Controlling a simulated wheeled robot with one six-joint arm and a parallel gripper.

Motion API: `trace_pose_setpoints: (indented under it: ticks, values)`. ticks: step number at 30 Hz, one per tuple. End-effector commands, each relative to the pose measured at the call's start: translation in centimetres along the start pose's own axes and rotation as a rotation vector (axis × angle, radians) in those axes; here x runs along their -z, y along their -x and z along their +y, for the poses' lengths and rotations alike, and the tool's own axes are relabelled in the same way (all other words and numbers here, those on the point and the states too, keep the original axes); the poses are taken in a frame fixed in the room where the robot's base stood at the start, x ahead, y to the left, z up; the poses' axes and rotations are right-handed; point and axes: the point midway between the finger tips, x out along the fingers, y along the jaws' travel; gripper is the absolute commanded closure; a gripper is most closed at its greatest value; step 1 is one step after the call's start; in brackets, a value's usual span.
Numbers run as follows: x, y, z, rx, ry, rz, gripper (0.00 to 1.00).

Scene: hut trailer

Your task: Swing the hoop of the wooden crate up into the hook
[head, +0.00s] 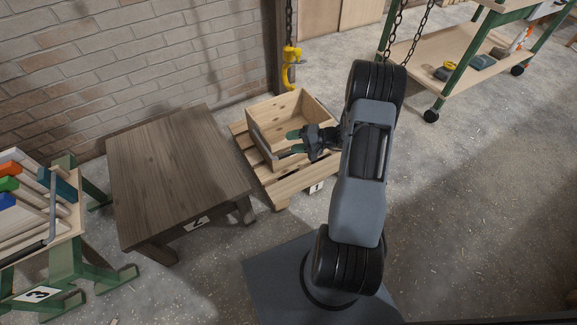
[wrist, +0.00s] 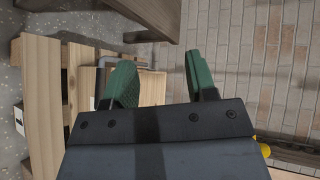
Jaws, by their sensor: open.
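The wooden crate (head: 276,106) sits open-topped on a low pallet. Its grey hoop (head: 261,143) hangs down at the crate's left side. Part of the hoop (wrist: 101,77) shows in the wrist view, left of the green fingers and partly hidden by one. The yellow hook (head: 290,72) hangs on a chain above and behind the crate. My gripper (head: 291,143) is open, its green fingers over the front of the crate, close to the hoop. In the wrist view the gap between the fingers (wrist: 160,76) holds nothing; contact with the hoop cannot be told.
The pallet (head: 289,188) lies under the crate. A dark wooden table (head: 170,165) stands close to the left. A green-legged stand (head: 60,250) with coloured items is at far left. A brick wall is behind. A wheeled shelf cart (head: 440,50) stands at back right; open floor lies right.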

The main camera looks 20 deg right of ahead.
Motion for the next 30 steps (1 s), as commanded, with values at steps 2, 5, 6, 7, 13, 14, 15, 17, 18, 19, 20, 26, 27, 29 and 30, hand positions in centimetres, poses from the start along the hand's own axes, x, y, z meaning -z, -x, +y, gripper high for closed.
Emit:
trace_pose_setpoints:
  ticks: [2, 5, 6, 7, 13, 14, 15, 17, 18, 19, 20, 26, 27, 29, 30]
  values:
    - [2.5, -0.4, 6.7, 0.076, -0.040, 0.106, 0.48]
    - [4.6, -0.1, 11.7, 0.142, -0.062, 0.226, 0.48]
    - [5.2, 0.1, 13.4, 0.162, -0.068, 0.269, 0.48]
    - [5.6, 0.2, 14.6, 0.174, -0.073, 0.298, 0.48]
    - [7.0, 0.7, 19.3, 0.214, -0.087, 0.421, 0.48]
    - [7.1, 0.7, 19.6, 0.217, -0.087, 0.431, 0.48]
    - [7.3, 0.5, 19.9, 0.219, -0.087, 0.440, 0.48]
    - [7.6, 0.0, 20.0, 0.220, -0.087, 0.447, 0.48]
    - [7.8, -0.4, 20.0, 0.221, -0.087, 0.449, 0.48]
    - [8.0, -0.8, 20.0, 0.220, -0.087, 0.448, 0.48]
    - [8.2, -1.3, 19.9, 0.220, -0.087, 0.448, 0.48]
    - [9.9, -4.8, 19.1, 0.220, -0.086, 0.445, 0.48]
    - [10.3, -5.5, 19.0, 0.220, -0.085, 0.446, 0.48]
    - [10.7, -6.5, 18.8, 0.220, -0.086, 0.445, 0.48]
    - [11.1, -7.1, 18.6, 0.221, -0.086, 0.446, 0.48]
